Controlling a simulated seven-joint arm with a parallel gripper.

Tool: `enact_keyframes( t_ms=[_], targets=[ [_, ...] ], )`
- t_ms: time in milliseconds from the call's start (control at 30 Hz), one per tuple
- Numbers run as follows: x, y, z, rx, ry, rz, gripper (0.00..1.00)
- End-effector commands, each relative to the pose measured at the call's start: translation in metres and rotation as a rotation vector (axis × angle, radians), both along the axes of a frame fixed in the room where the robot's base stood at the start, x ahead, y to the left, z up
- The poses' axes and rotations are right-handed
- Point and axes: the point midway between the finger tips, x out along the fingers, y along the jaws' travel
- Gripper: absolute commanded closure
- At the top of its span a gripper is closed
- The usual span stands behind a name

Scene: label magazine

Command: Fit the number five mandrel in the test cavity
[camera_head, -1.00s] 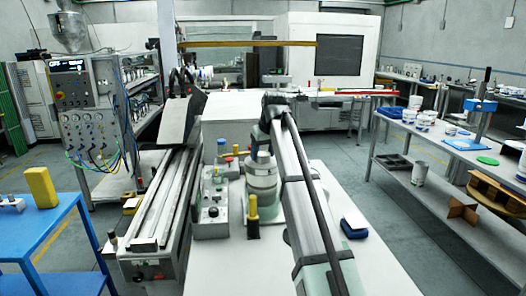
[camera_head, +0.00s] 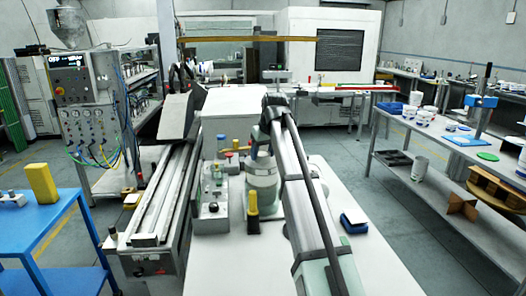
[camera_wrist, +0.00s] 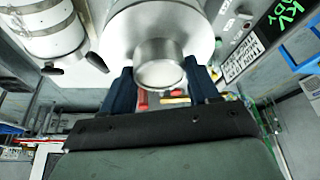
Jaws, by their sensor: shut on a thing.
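In the wrist view, my gripper (camera_wrist: 160,88) has its two dark blue fingers on either side of a short bare-metal cylinder (camera_wrist: 160,62). It is shut on this cylinder, which I take to be the mandrel. The cylinder's round end faces the camera, and a wider pale round body (camera_wrist: 160,22) shows behind it. No number five can be read on it. Whether the wider body is part of the held piece or stands behind it, I cannot tell. In the head view the fingers and the held piece cannot be made out. I cannot identify the test cavity with certainty.
A grey control box (camera_head: 211,212) with knobs stands on the white bench, with a yellow-and-black upright piece (camera_head: 253,212) beside it. A blue block-like item (camera_head: 354,221) lies to the right. The bench front (camera_head: 235,270) is clear. A blue table (camera_head: 50,225) stands at left.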

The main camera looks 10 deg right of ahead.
Motion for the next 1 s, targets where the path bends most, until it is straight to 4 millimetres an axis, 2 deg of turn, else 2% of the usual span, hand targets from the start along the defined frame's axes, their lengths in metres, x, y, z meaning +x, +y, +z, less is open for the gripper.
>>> enact_keyframes(
  t_ms=[1000],
  targets=[
    [0.0, 0.0, -0.018, 0.001, -0.002, 0.0, 1.0]
  ],
)
